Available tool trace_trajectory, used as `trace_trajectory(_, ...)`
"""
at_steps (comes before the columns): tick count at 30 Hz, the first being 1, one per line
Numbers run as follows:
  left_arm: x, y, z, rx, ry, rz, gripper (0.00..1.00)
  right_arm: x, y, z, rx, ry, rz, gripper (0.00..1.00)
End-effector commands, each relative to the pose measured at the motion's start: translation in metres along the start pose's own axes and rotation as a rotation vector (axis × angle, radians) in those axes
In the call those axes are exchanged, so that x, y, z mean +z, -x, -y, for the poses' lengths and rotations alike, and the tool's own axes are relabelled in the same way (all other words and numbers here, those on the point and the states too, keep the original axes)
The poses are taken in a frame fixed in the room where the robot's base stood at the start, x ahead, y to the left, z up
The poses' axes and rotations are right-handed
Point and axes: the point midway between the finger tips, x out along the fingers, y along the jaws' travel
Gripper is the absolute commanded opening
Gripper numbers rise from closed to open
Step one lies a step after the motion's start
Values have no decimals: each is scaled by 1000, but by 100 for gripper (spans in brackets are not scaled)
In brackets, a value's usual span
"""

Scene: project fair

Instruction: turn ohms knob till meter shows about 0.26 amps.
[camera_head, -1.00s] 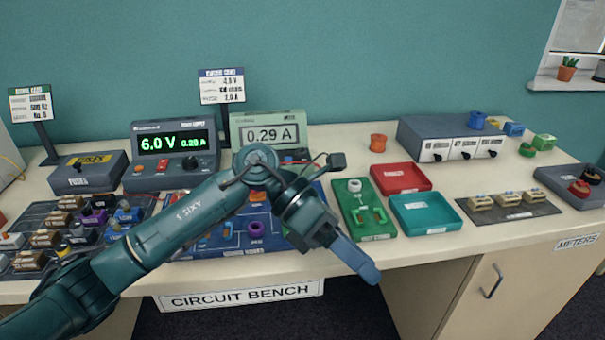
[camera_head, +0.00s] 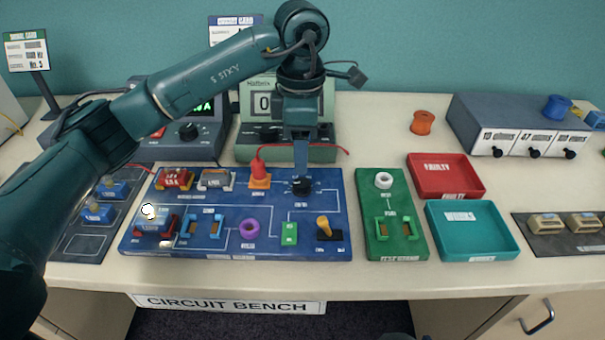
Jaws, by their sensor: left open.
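The black knob (camera_head: 302,187) sits at the upper right of the blue circuit board (camera_head: 275,240); its label is too small to read surely. My left gripper (camera_head: 301,168) points straight down with its fingertips at the knob. It is open, and one finger hides the other. I cannot tell whether the fingers touch the knob or straddle it. The meter (camera_head: 262,84) stands behind the board. My arm covers most of its display, and only a leading 0 shows.
On the board are a glowing bulb (camera_head: 148,211), an orange part with a red plug (camera_head: 259,176), a purple ring (camera_head: 249,229) and a yellow-handled switch (camera_head: 325,228). A green test board (camera_head: 398,246) lies to the right, beside red (camera_head: 447,161) and teal (camera_head: 490,207) trays.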

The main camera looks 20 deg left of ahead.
Motion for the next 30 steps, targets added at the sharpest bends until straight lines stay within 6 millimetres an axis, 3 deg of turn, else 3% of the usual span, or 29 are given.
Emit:
trace_trajectory(6, -1, -44, 0, -3, 1, -1, 52, -2, 1, 0, 3, 6, 1, 36)
trace_trajectory(12, 0, -67, 0, -1, 1, 1, 52, -3, 1, -1, 5, 10, 0, 36)
trace_trajectory(23, 0, -72, 0, 0, 0, 2, 52, -3, 0, -2, 7, 11, 0, 36)
trace_trajectory(30, 0, -72, 0, 0, 0, 2, 34, -3, 0, -3, 8, 11, 0, 36)
